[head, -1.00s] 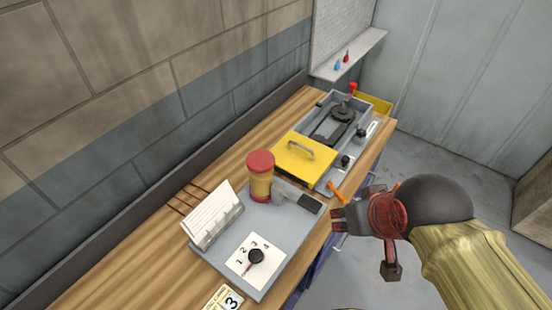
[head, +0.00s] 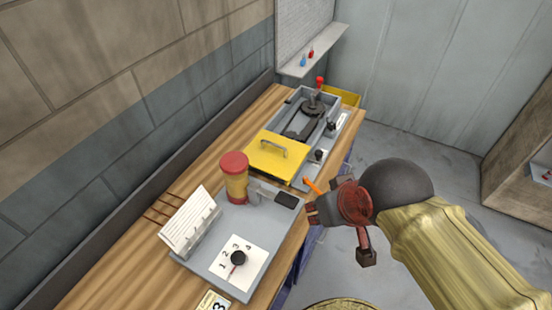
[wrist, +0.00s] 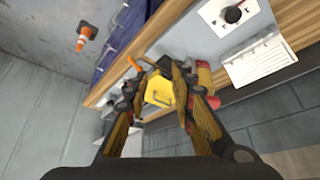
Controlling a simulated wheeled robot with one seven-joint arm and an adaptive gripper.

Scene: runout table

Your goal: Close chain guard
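The yellow chain guard (head: 272,160) with a grey handle (head: 270,147) lies flat over the near part of a grey housing (head: 338,128). The far part of the housing is uncovered and shows a dark chain or wheel mechanism (head: 304,122). My gripper (head: 311,213) is off the bench's right edge, in front of the guard and apart from it. In the wrist view my gripper (wrist: 160,72) is open and empty, with the yellow guard (wrist: 159,90) seen between its fingers at a distance.
A red-topped yellow cylinder (head: 234,178) stands on a grey panel (head: 215,257) with a numbered dial (head: 238,258) and a card holder (head: 188,226). An orange piece (head: 313,186) sticks out near the bench edge by my gripper. A red-knobbed lever (head: 320,82) rises at the housing's far end.

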